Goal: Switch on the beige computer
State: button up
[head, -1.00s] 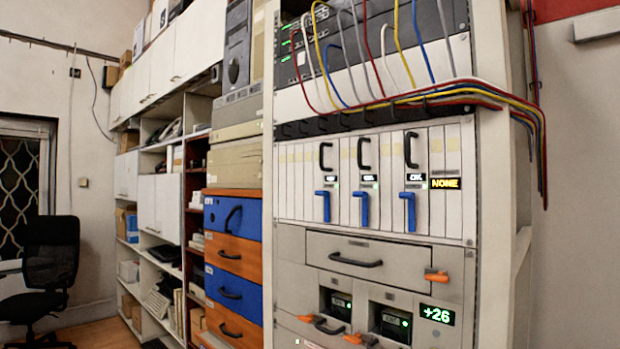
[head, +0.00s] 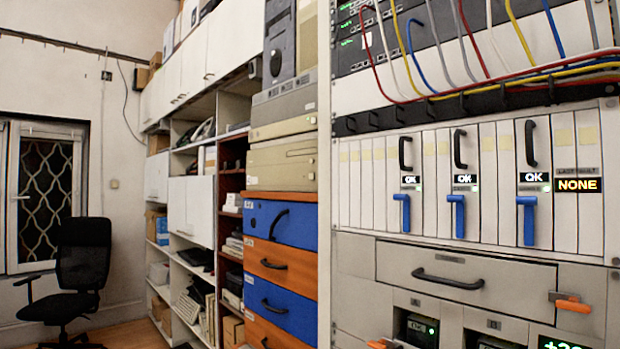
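Beige, box-shaped computer cases are stacked on the blue and orange drawer unit, left of the rack. The lower beige case (head: 283,163) rests on the drawer unit. A grey-beige case (head: 283,105) lies above it. A narrow beige tower (head: 307,35) stands at the top, partly cut off by the rack edge. My gripper is not in view.
A rack (head: 360,270) with blue-handled modules, cables and a grey drawer (head: 465,278) fills the right side, close by. The drawer unit (head: 280,265) stands beside it. White shelves (head: 190,215) run along the back left. A black chair (head: 75,280) stands at the far left.

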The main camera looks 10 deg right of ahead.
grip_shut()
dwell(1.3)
